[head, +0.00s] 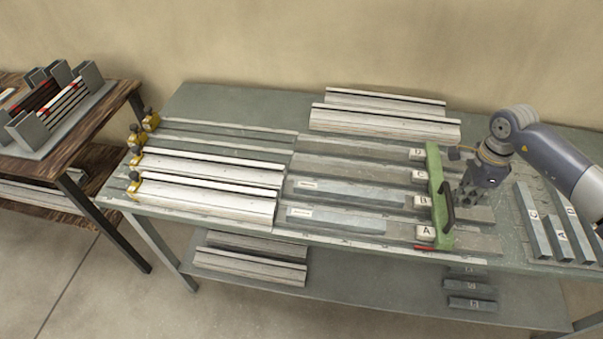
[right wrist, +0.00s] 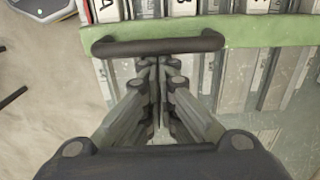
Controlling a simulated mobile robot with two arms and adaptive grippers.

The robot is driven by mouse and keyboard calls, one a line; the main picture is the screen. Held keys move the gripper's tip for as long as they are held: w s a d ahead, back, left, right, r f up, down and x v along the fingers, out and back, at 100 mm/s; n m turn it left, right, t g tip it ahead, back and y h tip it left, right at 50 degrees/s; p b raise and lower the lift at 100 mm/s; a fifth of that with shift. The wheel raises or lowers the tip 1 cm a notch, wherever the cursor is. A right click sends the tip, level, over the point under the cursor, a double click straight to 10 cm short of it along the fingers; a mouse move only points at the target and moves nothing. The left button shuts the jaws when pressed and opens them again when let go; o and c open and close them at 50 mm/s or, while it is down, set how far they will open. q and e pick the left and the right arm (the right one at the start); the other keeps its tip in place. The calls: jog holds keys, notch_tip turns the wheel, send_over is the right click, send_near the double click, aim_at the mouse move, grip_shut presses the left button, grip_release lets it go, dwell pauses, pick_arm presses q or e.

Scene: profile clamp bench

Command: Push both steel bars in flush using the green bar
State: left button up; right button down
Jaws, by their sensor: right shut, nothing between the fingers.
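The green bar (head: 435,190) lies across the right ends of the lanes in the head view, its black handle (head: 449,208) facing right. It also crosses the top of the right wrist view (right wrist: 268,31). Two grey steel bars with pale stickers, one in lane B (head: 380,195) and one in lane A (head: 375,223), lie left of the green bar. Whether their ends are flush I cannot tell. My right gripper (head: 467,198) is shut and empty, just right of the green bar. Its fingertips (right wrist: 157,66) are close to the handle; contact is unclear. My left gripper is out of view.
Letter blocks A to D, including A (head: 425,233), stand beside the green bar. Pale profiles (head: 210,200) lie on the left, with yellow clamps (head: 135,185) at their ends. More profiles (head: 385,120) lie at the back. Lettered grey blocks (head: 557,238) occupy the right end.

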jog(key=w+a+b, duration=0.2)
jog(key=w+a, duration=0.2)
jog(key=a, duration=1.3)
jog(key=w+a+b, duration=0.2)
jog(key=w+a, duration=0.2)
jog(key=a, duration=1.3)
jog(key=shift+b, duration=0.35)
dwell(1.1)
jog(key=shift+w+a, duration=0.2)
jog(key=shift+a, duration=0.3)
dwell(0.4)
jog(key=shift+d, duration=0.1)
notch_tip(320, 180, up, 7)
jog(key=d+p, duration=0.1)
jog(key=p, duration=0.1)
jog(key=shift+s+d+p, duration=0.2)
jog(key=shift+p, duration=0.1)
dwell(0.6)
